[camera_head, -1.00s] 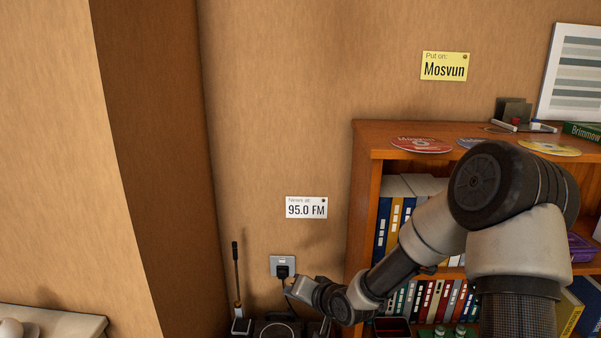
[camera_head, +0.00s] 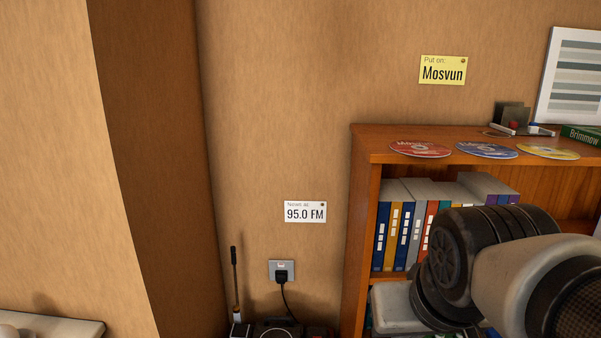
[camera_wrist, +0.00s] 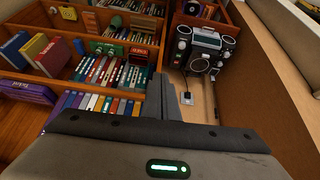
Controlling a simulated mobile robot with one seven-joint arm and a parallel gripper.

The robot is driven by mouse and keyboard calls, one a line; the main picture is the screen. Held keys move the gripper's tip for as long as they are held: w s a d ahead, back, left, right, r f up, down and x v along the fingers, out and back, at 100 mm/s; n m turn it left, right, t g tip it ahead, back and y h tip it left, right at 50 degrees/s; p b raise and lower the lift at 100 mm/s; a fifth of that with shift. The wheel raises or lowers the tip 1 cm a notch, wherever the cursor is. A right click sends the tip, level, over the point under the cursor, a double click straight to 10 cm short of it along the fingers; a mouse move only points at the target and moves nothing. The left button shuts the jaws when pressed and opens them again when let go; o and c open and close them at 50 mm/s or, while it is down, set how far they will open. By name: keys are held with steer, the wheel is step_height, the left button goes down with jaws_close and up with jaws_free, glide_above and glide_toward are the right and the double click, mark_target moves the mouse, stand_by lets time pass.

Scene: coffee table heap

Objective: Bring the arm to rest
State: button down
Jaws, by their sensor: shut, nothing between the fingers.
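My arm (camera_head: 500,275) is folded at the lower right of the head view, in front of the bookshelf (camera_head: 358,230). My gripper is outside the head view. In the wrist view my gripper (camera_wrist: 161,88) shows as a dark narrow finger shape above its grey body with a green light. It is shut and empty, with the bookshelf behind it and to the left.
Discs, including a red one (camera_head: 420,149) and a blue one (camera_head: 487,151), lie on the shelf top. A black plug (camera_head: 281,277) sits in the wall socket, its cable hanging down. A dark radio (camera_wrist: 205,45) stands beyond my gripper.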

step_height(320, 180, up, 19)
steer(key=s+p, duration=0.2)
steer(key=p, duration=1.7)
steer(key=shift+a, duration=0.25)
